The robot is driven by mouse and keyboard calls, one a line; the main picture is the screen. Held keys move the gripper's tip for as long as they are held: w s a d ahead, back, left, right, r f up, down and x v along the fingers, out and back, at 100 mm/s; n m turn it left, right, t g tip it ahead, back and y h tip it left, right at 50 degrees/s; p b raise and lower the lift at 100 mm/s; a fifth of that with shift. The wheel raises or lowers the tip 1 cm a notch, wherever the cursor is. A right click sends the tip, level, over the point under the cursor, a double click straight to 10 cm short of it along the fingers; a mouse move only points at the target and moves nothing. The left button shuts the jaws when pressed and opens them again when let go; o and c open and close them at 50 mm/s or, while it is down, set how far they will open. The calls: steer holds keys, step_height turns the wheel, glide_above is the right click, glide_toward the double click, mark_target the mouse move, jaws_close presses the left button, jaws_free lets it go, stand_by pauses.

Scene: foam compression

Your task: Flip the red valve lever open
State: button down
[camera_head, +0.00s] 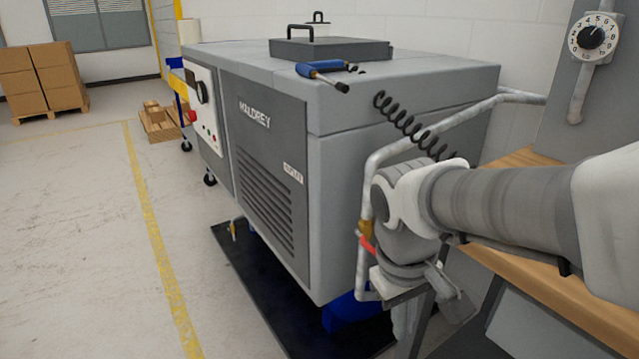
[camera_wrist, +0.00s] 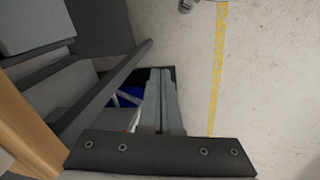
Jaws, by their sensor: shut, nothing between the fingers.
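The red valve lever (camera_head: 367,243) shows as a small red strip in the head view, beside a brass valve body (camera_head: 365,228) on the grey pipe (camera_head: 362,270) in front of the machine's right end. My wrist partly covers the area just right of it. My gripper (camera_head: 455,300) is to the right of the lever and lower, pointing down, apart from it. In the wrist view my gripper (camera_wrist: 160,72) has its two fingers together, with nothing seen between them. I cannot make out the lever clearly in the wrist view.
The grey machine (camera_head: 265,160) stands on a black mat (camera_head: 248,285). A wooden bench (camera_head: 585,318) lies under my arm at the right. A coiled black hose (camera_head: 410,122) hangs near the pipe. Open floor (camera_head: 70,220) lies left of the yellow line.

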steer(key=w+f+n+g+h+p, duration=0.2)
steer(key=w+f+n+g+h, duration=0.2)
steer(key=w+f+n+h, duration=0.3)
steer(key=n+t+h+p, duration=0.3)
steer(key=n+t+h, duration=1.05)
steer(key=t, duration=0.25)
glide_toward(372, 253)
steer(key=v, duration=0.7)
steer(key=shift+a, duration=0.3)
steer(key=shift+r+y+b, duration=0.15)
steer(key=shift+y+b, duration=0.1)
steer(key=shift+b, duration=0.05)
steer(key=b+x, duration=0.2)
steer(key=x, duration=1.2)
steer(key=shift+d+b, duration=0.2)
steer(key=shift+b, duration=0.2)
steer(key=shift+s+r+n+p, duration=0.1)
steer(key=shift+n+p, duration=0.55)
steer(key=shift+p, duration=0.1)
